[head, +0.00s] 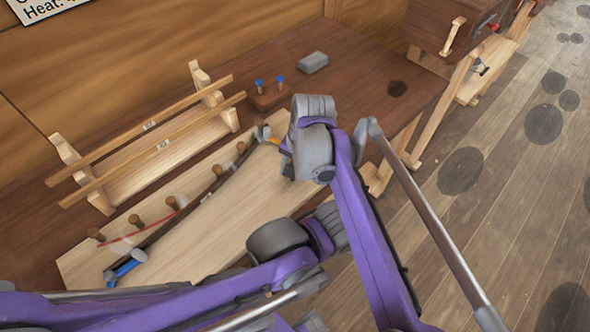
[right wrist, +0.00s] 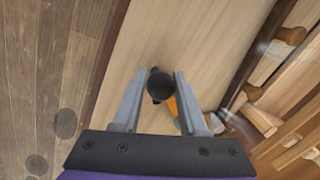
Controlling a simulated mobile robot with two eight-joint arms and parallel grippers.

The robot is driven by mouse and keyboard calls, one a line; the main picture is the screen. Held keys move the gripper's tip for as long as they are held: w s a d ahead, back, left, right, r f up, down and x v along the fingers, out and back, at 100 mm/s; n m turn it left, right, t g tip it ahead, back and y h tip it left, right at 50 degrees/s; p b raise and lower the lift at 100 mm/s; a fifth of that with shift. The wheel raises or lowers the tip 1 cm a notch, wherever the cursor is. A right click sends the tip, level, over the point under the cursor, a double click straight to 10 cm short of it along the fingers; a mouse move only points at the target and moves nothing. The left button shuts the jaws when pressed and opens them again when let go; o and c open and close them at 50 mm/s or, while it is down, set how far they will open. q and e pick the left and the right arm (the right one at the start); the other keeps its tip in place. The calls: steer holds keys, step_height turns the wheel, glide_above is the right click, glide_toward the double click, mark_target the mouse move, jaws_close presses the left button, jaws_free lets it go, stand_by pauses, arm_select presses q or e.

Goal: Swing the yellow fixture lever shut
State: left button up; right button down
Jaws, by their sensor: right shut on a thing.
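The yellow fixture lever (head: 273,141) shows as a small yellow piece at the far end of the pale board, beside a grey clamp fitting (head: 263,132). My right wrist covers the rest of it in the head view. In the right wrist view the lever's dark round knob (right wrist: 160,85) sits between the fingers of my right gripper (right wrist: 160,76), which is shut on it. The yellow lever arm (right wrist: 173,106) runs from under the knob toward the fitting at lower right. My left gripper is not visible.
The pale board (head: 228,222) carries a dark curved strip (head: 190,210), several wooden pegs and a blue fixture lever (head: 125,268) at its near end. A wooden rack (head: 165,150) stands behind. A peg block (head: 270,97) and grey block (head: 313,62) lie on the bench.

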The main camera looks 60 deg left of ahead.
steer(key=shift+s, duration=0.1)
steer(key=shift+c, duration=2.3)
jaws_free()
step_height(320, 180, up, 11)
steer(key=w+d, duration=0.1)
steer(key=shift+w+d+f, duration=0.15)
steer(key=shift+d+f, duration=0.05)
steer(key=shift+d, duration=0.15)
